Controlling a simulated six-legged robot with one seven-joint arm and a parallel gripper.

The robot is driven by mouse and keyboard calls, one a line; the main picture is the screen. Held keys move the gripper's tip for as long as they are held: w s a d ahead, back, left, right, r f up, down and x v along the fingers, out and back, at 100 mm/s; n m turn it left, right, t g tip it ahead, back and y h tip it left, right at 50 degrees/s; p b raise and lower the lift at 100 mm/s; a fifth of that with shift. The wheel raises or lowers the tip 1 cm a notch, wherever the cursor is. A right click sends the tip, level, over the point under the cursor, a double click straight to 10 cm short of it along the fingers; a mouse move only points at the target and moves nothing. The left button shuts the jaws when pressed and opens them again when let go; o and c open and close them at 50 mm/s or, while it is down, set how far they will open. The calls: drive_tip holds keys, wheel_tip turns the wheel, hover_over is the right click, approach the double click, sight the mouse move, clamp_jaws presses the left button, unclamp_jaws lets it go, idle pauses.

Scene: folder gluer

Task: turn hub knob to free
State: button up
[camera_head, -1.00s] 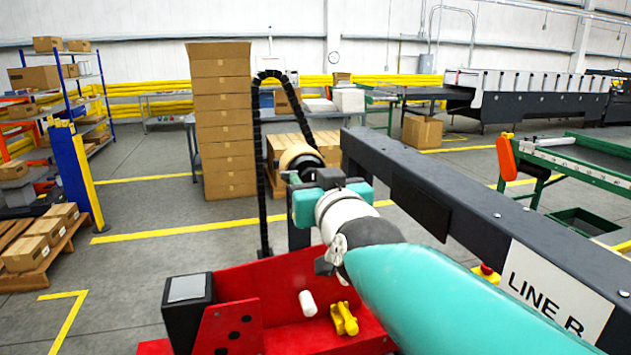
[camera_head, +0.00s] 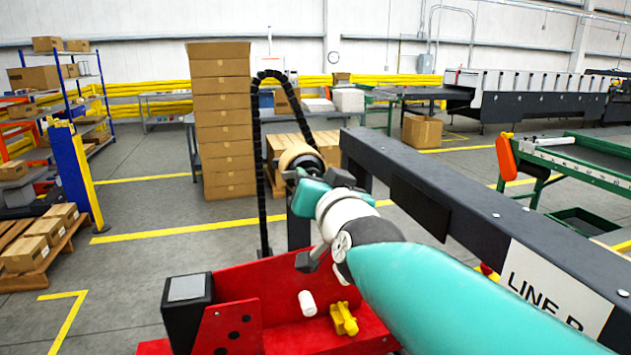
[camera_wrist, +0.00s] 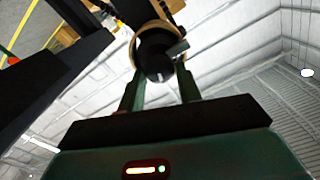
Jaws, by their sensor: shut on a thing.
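The hub knob (camera_wrist: 158,62) is a black round part with a small white mark, in front of a tan ring (camera_wrist: 136,52) in the wrist view. My gripper (camera_wrist: 159,80) has one finger on each side of the knob and is shut on it. In the head view the tan roll (camera_head: 298,157) shows beyond my gripper (camera_head: 314,181). The gripper and wrist hide most of the knob there. I cannot read the knob's setting.
A dark beam marked LINE B (camera_head: 470,215) runs close along the right of my arm. Below is a red tray (camera_head: 275,290) with a white cylinder (camera_head: 307,303) and a yellow part (camera_head: 343,318). A black cable chain (camera_head: 258,150) arches at the left of the roll.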

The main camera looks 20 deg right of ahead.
drive_tip(key=m, duration=1.3)
drive_tip(key=shift+d+f+m, duration=0.1)
drive_tip(key=shift+d+m, duration=0.05)
drive_tip(key=shift+m, duration=0.25)
drive_tip(key=o, duration=1)
drive_tip(key=shift+c, duration=0.2)
drive_tip(key=s, duration=1.3)
drive_tip(key=shift+s, duration=0.4)
drive_tip(key=shift+f, duration=0.1)
